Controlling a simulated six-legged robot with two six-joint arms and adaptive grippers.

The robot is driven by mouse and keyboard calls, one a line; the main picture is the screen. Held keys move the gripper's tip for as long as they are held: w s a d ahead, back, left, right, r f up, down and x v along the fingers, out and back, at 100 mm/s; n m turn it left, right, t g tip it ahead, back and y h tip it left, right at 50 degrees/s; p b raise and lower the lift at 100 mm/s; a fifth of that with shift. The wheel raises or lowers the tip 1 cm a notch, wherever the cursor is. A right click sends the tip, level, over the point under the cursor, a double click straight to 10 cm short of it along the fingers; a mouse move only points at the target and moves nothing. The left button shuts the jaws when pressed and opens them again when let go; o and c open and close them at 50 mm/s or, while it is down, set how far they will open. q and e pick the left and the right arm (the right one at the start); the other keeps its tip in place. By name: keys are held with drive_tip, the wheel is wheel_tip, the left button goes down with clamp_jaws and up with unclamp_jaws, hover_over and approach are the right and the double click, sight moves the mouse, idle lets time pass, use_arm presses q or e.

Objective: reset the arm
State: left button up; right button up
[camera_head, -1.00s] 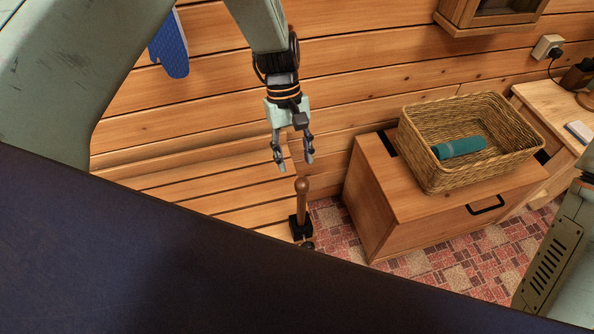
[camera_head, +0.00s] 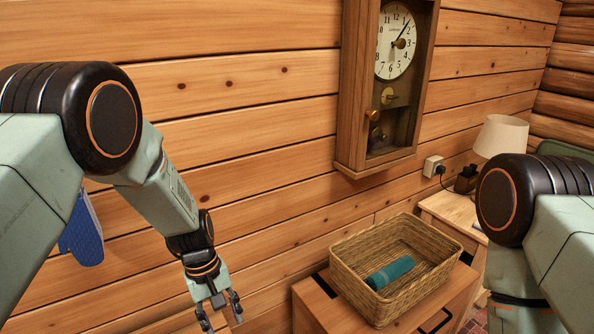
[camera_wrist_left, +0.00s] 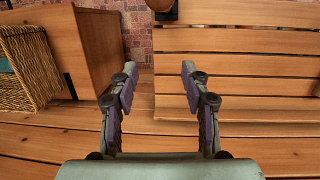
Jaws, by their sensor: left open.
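My left gripper (camera_head: 222,320) hangs at the lower left of the head view, pointing down in front of the log wall. It also shows in the left wrist view (camera_wrist_left: 159,72), its two fingers apart with nothing held between them. My left arm comes in from the left, bent at the elbow. Part of my right arm shows at the right edge, but its gripper is out of the picture.
A wicker basket (camera_head: 345,275) holding a teal rolled thing (camera_head: 390,272) stands on a wooden cabinet (camera_head: 315,308), right of my left gripper. A pendulum clock (camera_head: 352,110) hangs on the wall. A lamp (camera_head: 501,136) and a blue mitt-like thing (camera_head: 82,235) also show.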

use_arm(q)
drive_tip(key=s+a+f+m+t+y, duration=0.2)
drive_tip(key=s+a+f, duration=0.2)
drive_tip(key=f, duration=0.2)
drive_tip(key=s+f+m+b, duration=0.2)
drive_tip(key=s+f, duration=0.3)
drive_tip(key=s, duration=0.8)
drive_tip(key=s+a+f+m+b, duration=0.1)
drive_tip(key=s+f+b, duration=0.3)
drive_tip(key=s, duration=1)
drive_tip(key=shift+s+a+f+m+g+b, duration=0.3)
drive_tip(key=shift+f+m+g+b, duration=0.1)
drive_tip(key=shift+m, duration=0.2)
drive_tip(key=shift+s, duration=0.1)
